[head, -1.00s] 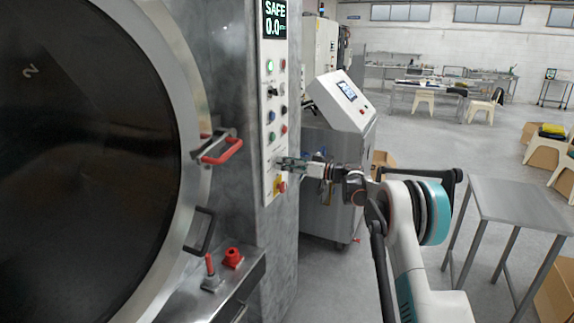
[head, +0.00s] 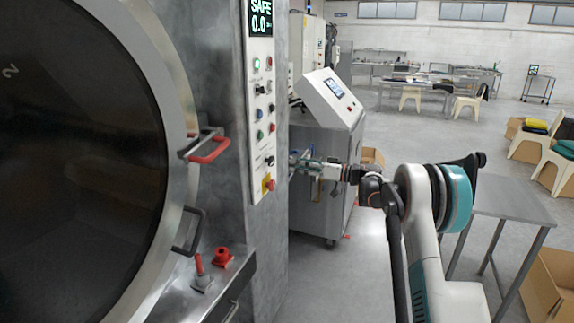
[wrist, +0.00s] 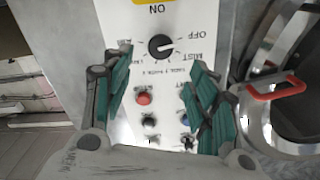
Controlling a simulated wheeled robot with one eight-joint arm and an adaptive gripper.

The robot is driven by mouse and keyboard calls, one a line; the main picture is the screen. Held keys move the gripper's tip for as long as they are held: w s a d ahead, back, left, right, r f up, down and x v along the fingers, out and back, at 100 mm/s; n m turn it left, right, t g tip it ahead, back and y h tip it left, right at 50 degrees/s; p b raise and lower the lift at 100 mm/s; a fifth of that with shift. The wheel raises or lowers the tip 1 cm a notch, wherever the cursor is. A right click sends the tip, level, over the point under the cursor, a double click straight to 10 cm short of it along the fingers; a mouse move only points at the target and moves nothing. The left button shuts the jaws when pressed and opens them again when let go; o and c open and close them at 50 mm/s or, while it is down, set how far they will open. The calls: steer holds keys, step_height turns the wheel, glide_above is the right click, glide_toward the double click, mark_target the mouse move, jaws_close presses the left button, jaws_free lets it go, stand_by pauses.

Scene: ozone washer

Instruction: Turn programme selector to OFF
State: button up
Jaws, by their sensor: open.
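The programme selector (wrist: 161,45) is a black round knob on the white control panel, seen upside down in the wrist view. The labels OFF (wrist: 203,35) and MIST (wrist: 202,56) are to its right; other labels are to its left. Its pointer is too small to read surely. In the head view the selector (head: 269,160) is a small dark knob low on the panel. My gripper (head: 292,161) is open and empty, to the right of the panel and apart from it. In the wrist view its green-padded fingers (wrist: 158,80) frame the panel, with the knob beyond their tips.
A red and yellow switch (head: 269,184) sits just below the selector. Several buttons (head: 259,113) are above it. The washer door's red handle (head: 208,147) sticks out on the left. A grey cabinet (head: 325,185) stands behind my gripper, and a metal table (head: 510,205) on the right.

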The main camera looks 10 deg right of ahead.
steer(key=shift+v, duration=1.15)
